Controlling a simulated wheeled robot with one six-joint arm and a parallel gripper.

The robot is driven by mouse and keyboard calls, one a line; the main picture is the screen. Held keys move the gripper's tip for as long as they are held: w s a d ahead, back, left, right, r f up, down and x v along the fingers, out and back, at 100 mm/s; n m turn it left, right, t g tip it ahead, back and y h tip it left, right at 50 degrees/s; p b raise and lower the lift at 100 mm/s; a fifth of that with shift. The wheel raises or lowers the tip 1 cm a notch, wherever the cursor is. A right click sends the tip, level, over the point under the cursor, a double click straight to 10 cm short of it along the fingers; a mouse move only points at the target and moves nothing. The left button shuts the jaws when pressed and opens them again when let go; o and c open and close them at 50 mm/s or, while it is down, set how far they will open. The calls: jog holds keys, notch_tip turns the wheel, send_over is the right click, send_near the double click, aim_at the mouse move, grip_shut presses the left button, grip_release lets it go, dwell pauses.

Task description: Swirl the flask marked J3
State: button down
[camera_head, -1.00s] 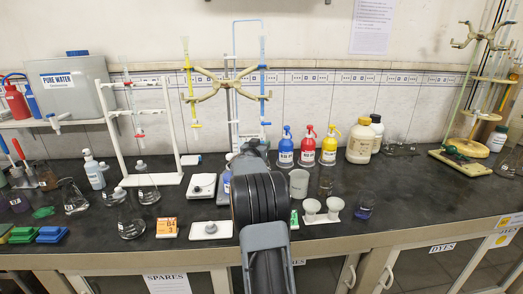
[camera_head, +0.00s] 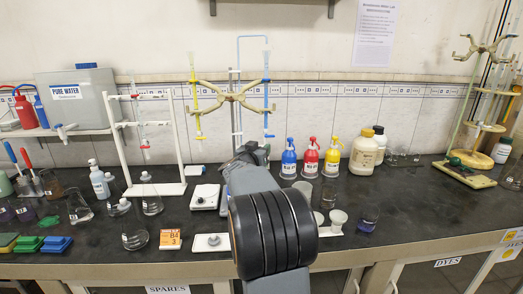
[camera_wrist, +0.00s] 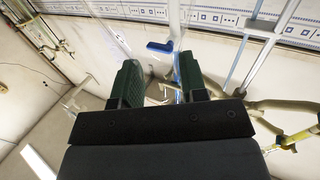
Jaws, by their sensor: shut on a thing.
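My gripper shows in the wrist view (camera_wrist: 160,82). Its two green fingers are closed in on what looks like the clear glass of a flask (camera_wrist: 158,91), faint between them; its mark does not show. In the head view my own arm hides most of the gripper, near the burette stand. Several other conical flasks stand on the bench: a clear one at the front left (camera_head: 134,236), one behind it (camera_head: 151,203) and one with dark blue liquid (camera_head: 367,219) at the right. I cannot read J3 on any of them.
A burette stand with a tan clamp (camera_head: 238,98) rises behind my arm. Blue (camera_head: 289,160), red (camera_head: 311,160) and yellow (camera_head: 332,158) bottles stand right of it. A white rack (camera_head: 150,150) and white stirrer plates (camera_head: 205,197) are left. The bench right of the blue flask is clear.

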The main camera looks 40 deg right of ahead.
jog(key=s+a+r+p, duration=0.2)
jog(key=a+r+p, duration=0.1)
jog(key=r+p, duration=0.1)
jog(key=shift+a+r, duration=0.15)
jog(key=shift+r, duration=0.3)
dwell(0.6)
jog(key=shift+s, duration=0.1)
dwell(0.4)
